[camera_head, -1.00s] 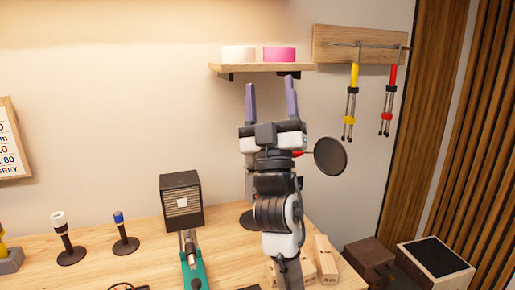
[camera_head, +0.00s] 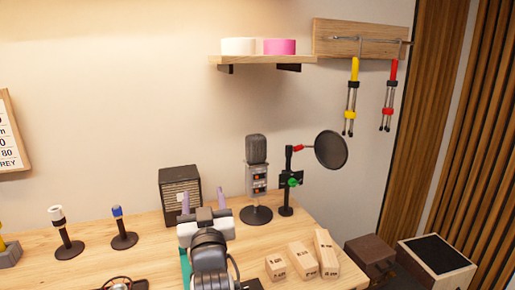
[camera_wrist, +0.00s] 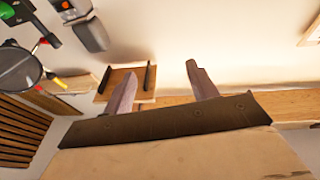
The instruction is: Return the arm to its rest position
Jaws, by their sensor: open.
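My gripper (camera_head: 203,202) is low over the wooden table (camera_head: 88,254) in the head view, in front of the dark speaker box (camera_head: 180,190). Its two purple fingers are apart, with nothing seen between them. The fingers also show in the wrist view (camera_wrist: 163,88), spread and empty. My arm is drawn in at the bottom of the head view and hides most of a teal thing on the table.
A microphone (camera_head: 257,170) and a pop filter (camera_head: 331,150) stand right of my gripper. Wooden blocks (camera_head: 301,260) lie at the table's right front. Two stands (camera_head: 62,235) are at left. A shelf (camera_head: 250,60) holds white and pink rolls.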

